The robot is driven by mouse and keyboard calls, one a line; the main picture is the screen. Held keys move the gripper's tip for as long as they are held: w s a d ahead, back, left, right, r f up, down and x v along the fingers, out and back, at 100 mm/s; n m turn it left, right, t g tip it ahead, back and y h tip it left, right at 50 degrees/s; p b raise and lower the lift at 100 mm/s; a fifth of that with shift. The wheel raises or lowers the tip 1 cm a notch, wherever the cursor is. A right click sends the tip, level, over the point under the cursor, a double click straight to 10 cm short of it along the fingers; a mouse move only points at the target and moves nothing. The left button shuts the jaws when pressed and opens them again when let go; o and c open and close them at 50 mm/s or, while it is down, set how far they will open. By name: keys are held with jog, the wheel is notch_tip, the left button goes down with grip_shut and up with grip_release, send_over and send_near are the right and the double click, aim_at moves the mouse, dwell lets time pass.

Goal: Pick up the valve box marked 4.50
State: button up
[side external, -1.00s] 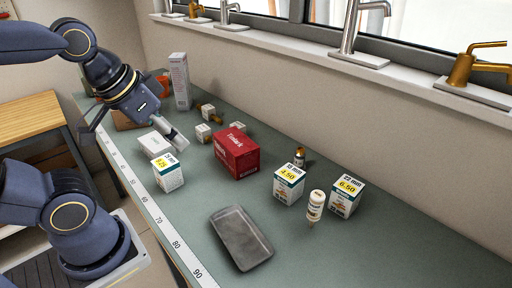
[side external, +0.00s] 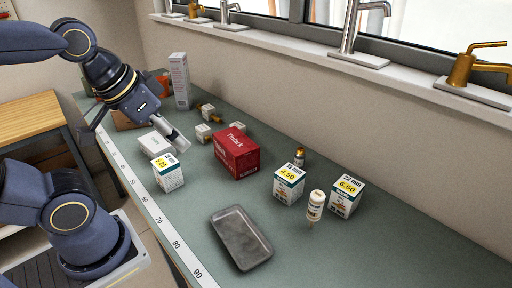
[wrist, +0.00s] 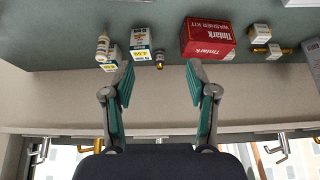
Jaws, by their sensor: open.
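The valve box marked 4.50 (side external: 288,185) is a white carton with a yellow label and a teal top band. It stands upright on the bench, right of the red washer kit box (side external: 236,153). In the wrist view the 4.50 box (wrist: 140,42) lies ahead of the fingertips, left of centre. My gripper (side external: 178,140) is open and empty, above the bench left of the red box and well apart from the 4.50 box. In the wrist view its two fingers (wrist: 160,76) stand wide apart.
Another yellow-labelled box (side external: 168,173) stands left. A grey tray (side external: 241,238) lies in front. The right bench end is clear.

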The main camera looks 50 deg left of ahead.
jog(key=o, duration=0.6)
jog(key=shift+o, duration=0.2)
jog(key=w+r+n+t, duration=0.2)
jog(key=w+r, duration=0.2)
jog(key=w, duration=0.3)
jog(key=m+g, duration=0.1)
jog(key=g, duration=0.2)
send_over(291, 178)
jog(key=s+a, duration=0.2)
jog(key=s, duration=0.1)
notch_tip(291, 178, down, 13)
jog(key=x, duration=1)
jog(key=shift+s+f, duration=0.25)
jog(key=shift+s, duration=0.05)
jog(key=shift+x, duration=3.1)
